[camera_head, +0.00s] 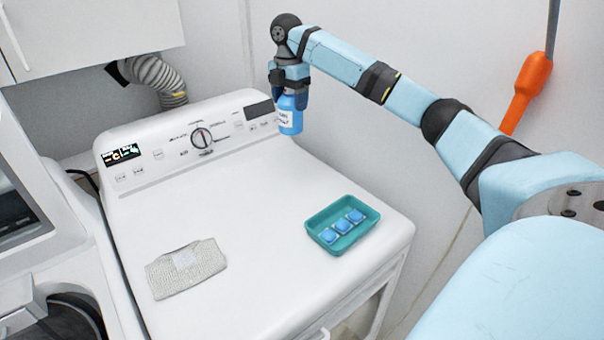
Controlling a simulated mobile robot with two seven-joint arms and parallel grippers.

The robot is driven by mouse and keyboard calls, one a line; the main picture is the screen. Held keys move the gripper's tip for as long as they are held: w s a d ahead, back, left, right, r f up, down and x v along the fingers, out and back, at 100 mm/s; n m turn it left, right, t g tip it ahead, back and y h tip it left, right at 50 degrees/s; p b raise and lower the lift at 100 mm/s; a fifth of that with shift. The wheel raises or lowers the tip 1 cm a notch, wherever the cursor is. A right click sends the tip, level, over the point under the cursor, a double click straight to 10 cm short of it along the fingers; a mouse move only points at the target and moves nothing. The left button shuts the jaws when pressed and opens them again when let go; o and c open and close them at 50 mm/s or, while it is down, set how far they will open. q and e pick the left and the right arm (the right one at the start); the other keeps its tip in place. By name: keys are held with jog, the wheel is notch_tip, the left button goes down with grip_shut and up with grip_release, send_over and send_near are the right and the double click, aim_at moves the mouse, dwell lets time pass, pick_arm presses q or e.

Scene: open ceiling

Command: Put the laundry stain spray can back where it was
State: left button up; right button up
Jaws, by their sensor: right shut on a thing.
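My right gripper (290,95) points down and is shut on a blue spray can (291,121) with a white label. The gripper covers the top of the can. The can is upright and shows in front of the right end of the dryer's control panel, near the back right corner of the white top (250,180). I cannot tell whether its base touches the top or is above it. My left gripper is not in view.
A teal tray (366,226) with blue cubes in it stands at the right of the top. A folded grey cloth (187,268) lies at the front left. The middle of the top is clear. The control panel (165,150) rises along the back.

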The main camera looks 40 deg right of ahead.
aim_at(291, 124)
jog(key=shift+w+d, duration=0.15)
jog(key=shift+d, duration=0.2)
notch_tip(291, 124, down, 20)
jog(key=shift+r+p, duration=0.1)
jog(key=shift+p, duration=0.55)
jog(key=o, duration=1.3)
notch_tip(291, 124, up, 12)
jog(key=shift+w+r+b, duration=0.1)
jog(key=shift+w+b, duration=0.05)
jog(key=shift+b, duration=0.45)
